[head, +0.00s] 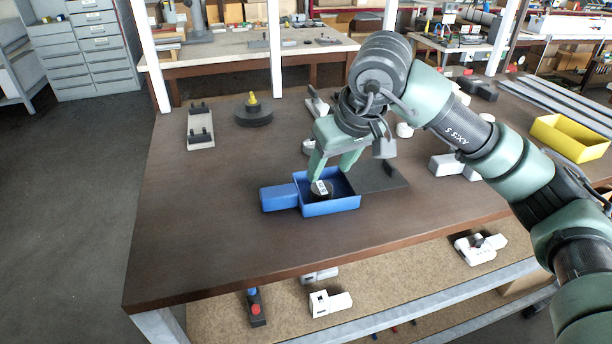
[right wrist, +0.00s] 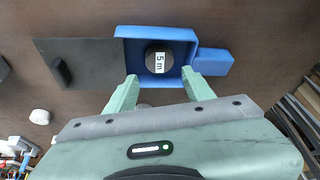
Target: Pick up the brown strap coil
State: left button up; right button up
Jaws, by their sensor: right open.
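The brown strap coil (head: 321,188) is a dark round coil with a white label, lying in an open blue box (head: 333,207) on the brown table. In the right wrist view the coil (right wrist: 151,66) shows its "5 m" label. It lies just beyond the fingertips. My right gripper (head: 332,173) is open, with its green fingers pointing down at the box, above the coil. In the right wrist view its two fingers (right wrist: 160,78) are apart with nothing between them. Whether the fingertips are inside the box is hard to tell. My left gripper is not in view.
A smaller blue part (head: 279,197) adjoins the box's left side. A dark flat plate (head: 385,178) lies at its right. A grey fixture (head: 201,130) and a dark disc with a yellow top (head: 253,115) stand farther back. The table's front left is clear.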

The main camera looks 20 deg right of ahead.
aim_at(322, 187)
jog(key=shift+d+f, duration=0.15)
jog(key=shift+d, duration=0.05)
jog(key=shift+s+f+p, duration=0.4)
jog(key=shift+f+p, duration=0.05)
jog(key=shift+f, duration=0.1)
jog(key=shift+p+x, duration=0.75)
jog(key=shift+x, duration=0.25)
jog(key=shift+w+a+f+p, duration=0.2)
jog(key=shift+w+f, duration=0.3)
jog(key=shift+f, duration=0.1)
jog(key=shift+w+a+f+p, duration=0.2)
jog(key=shift+w+f, duration=0.25)
jog(key=shift+f, duration=0.4)
jog(key=c, duration=1.1)
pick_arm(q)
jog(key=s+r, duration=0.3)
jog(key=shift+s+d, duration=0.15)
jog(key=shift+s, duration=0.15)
pick_arm(e)
jog(key=shift+c, duration=0.2)
